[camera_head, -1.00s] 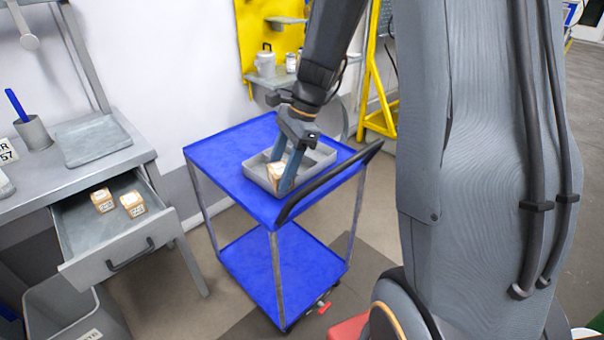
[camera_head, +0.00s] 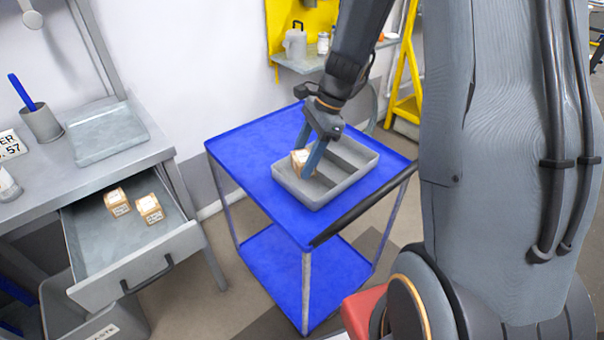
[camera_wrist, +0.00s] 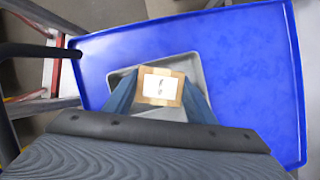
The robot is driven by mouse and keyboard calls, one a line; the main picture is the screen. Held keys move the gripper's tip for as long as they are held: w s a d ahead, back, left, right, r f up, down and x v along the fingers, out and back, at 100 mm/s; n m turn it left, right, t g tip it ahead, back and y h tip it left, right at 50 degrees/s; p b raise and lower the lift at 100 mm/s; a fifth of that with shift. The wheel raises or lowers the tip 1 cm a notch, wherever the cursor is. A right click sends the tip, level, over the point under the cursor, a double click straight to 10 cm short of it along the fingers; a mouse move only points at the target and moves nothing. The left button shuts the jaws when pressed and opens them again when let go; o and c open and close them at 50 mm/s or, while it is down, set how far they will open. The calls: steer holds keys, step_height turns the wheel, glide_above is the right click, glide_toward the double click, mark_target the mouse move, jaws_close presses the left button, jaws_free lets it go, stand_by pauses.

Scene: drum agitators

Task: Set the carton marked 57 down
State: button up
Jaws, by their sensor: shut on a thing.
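A small tan carton with a white label (camera_head: 300,160) is held between the fingers of my gripper (camera_head: 310,157). It also shows in the wrist view (camera_wrist: 161,87), its label facing the camera, but the mark is too small to read. My gripper is shut on it, with one finger on each side in the wrist view. The carton is at the left part of a grey divided tray (camera_head: 352,180) on the blue cart (camera_head: 250,150). I cannot tell whether its underside touches the tray floor.
Two similar cartons (camera_head: 117,202) (camera_head: 150,209) sit in the open grey drawer (camera_head: 85,240) at the left. A desk (camera_head: 50,180) carries a blue-handled item in a cup (camera_head: 42,124) and a shallow tray (camera_head: 105,135). The cart's dark handle (camera_head: 362,205) runs along its right edge. The blue cart top left of the tray is clear.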

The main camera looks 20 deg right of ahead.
mark_target(304, 185)
steer(key=shift+f, duration=2.75)
steer(key=shift+f, duration=0.1)
steer(key=o, duration=1)
steer(key=shift+o, duration=0.2)
steer(key=b+v, duration=0.1)
steer(key=v, duration=1.1)
steer(key=s+a+f+n+h, duration=0.1)
steer(key=s+a+n+h, duration=0.1)
steer(key=s+n, duration=0.5)
steer(key=s+a+f+n+h, duration=0.1)
steer(key=s+a+n+h, duration=0.1)
steer(key=s+n, duration=0.6)
steer(key=shift+s+a+n+t+h, duration=0.15)
steer(key=shift+a+n+t+h, duration=0.2)
steer(key=shift+n, duration=0.95)
steer(key=shift+f, duration=0.1)
